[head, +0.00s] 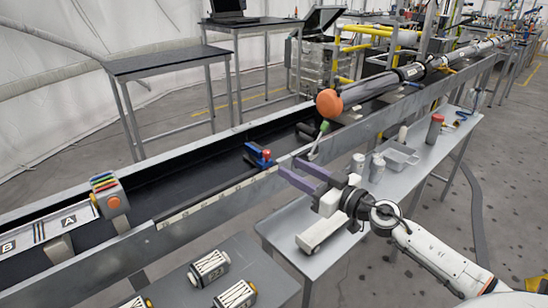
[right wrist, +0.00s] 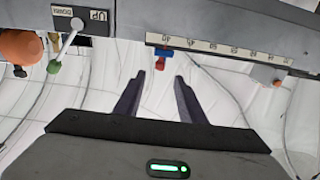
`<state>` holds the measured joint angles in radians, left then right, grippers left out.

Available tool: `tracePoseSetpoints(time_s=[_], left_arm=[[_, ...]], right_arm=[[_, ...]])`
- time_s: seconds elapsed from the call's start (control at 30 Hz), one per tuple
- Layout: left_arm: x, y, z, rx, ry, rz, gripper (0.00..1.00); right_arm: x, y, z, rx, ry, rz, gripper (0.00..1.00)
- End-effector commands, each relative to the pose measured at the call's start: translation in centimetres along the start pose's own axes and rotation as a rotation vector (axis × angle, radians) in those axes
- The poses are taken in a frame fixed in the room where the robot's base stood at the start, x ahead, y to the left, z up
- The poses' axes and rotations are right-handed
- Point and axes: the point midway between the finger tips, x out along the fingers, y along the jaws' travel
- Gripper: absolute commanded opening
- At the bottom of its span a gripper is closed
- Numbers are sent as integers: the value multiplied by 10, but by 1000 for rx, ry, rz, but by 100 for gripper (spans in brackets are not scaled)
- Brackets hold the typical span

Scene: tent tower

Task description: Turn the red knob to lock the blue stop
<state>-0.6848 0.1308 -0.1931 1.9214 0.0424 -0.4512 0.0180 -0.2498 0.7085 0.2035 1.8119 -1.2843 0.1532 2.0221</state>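The blue stop (head: 252,149) sits on the near rail of the long trough, with its red knob (head: 267,154) facing the near side. In the right wrist view the blue stop (right wrist: 166,54) hangs at the rail's scale strip, and the red knob (right wrist: 160,66) shows just beyond the fingertips. My right gripper (head: 290,166) is to the right of the knob in the head view, apart from it. Its two dark fingers are spread with nothing between them, and the knob lines up with the gap in the wrist view (right wrist: 160,79). My left gripper is out of view.
A lever with a green end (head: 324,127) stands right of the stop, beside an UP/DOWN plate (right wrist: 80,18). A tube with an orange end (head: 329,102) lies in the trough. A side table (head: 290,232) holds cans and a clear tray (head: 399,156).

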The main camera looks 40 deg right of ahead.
Motion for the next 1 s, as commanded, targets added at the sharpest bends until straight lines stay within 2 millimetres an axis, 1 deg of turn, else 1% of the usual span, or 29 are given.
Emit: tracePoseSetpoints(time_s=[0.03,0.1,0.3,0.5,0.63,0.9,0.93,1.0], left_arm=[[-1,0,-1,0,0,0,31],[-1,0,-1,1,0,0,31],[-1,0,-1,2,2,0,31],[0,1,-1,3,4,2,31],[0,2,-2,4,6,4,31],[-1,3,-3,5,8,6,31],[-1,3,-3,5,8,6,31],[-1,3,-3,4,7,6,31]], right_arm=[[9,1,-3,-3,4,1,36],[22,1,-3,-2,5,1,36],[54,0,-2,0,5,1,36],[74,0,-1,0,3,1,36],[79,0,-1,-1,3,1,36],[80,0,-1,-1,2,0,36],[80,0,-1,-1,2,0,33],[80,0,-1,-1,2,0,21]])
